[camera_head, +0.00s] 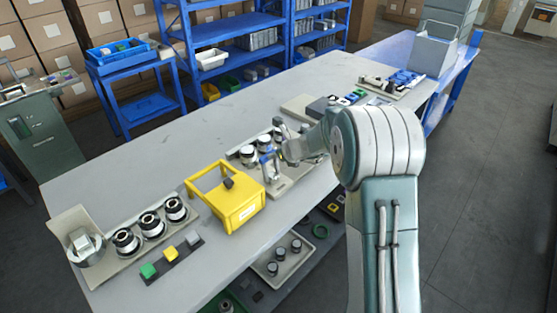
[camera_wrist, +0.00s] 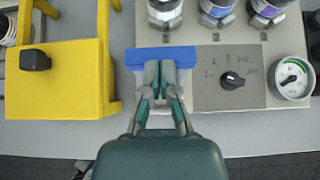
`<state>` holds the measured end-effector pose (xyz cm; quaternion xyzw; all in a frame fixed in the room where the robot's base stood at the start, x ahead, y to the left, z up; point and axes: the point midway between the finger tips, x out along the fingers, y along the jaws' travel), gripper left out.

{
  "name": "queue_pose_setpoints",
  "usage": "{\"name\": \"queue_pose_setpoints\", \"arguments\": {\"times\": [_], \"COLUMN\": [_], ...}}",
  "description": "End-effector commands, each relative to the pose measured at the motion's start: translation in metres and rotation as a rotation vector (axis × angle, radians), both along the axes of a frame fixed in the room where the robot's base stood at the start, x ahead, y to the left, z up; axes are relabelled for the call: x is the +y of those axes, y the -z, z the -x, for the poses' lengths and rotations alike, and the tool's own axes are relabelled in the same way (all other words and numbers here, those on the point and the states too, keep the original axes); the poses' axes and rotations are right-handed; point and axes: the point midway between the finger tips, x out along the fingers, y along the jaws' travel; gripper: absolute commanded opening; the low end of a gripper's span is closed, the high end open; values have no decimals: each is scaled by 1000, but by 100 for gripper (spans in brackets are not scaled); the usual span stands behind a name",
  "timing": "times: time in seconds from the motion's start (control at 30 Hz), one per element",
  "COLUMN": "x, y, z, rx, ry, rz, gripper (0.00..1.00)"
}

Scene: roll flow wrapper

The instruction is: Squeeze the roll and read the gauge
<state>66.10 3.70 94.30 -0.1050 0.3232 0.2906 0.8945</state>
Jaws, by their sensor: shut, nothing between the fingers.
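My gripper (camera_wrist: 163,82) is shut and empty. In the wrist view its fingertips are in front of a blue block (camera_wrist: 135,57) at the left of a light panel; contact cannot be told. The gauge (camera_wrist: 290,78) is a round white dial with a green arc and dark needle at the panel's right; its reading is too small to make out. In the head view my gripper (camera_head: 268,170) is over this panel.
A black knob (camera_wrist: 232,80) sits on a grey plate between block and gauge. A yellow frame (camera_head: 238,205) stands left of the panel. The table's far left (camera_head: 130,165) is clear.

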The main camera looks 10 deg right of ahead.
Motion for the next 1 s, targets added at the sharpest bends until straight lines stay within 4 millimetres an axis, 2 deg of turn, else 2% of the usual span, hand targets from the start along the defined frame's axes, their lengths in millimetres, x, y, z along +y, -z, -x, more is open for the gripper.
{"name": "queue_pose_setpoints", "arguments": {"times": [0.4, 1.0], "x": [11, 12], "y": [0, 1], "z": [-15, -17], "rx": [0, 0], "ry": [0, 0], "rz": [0, 0], "gripper": [0, 0]}}
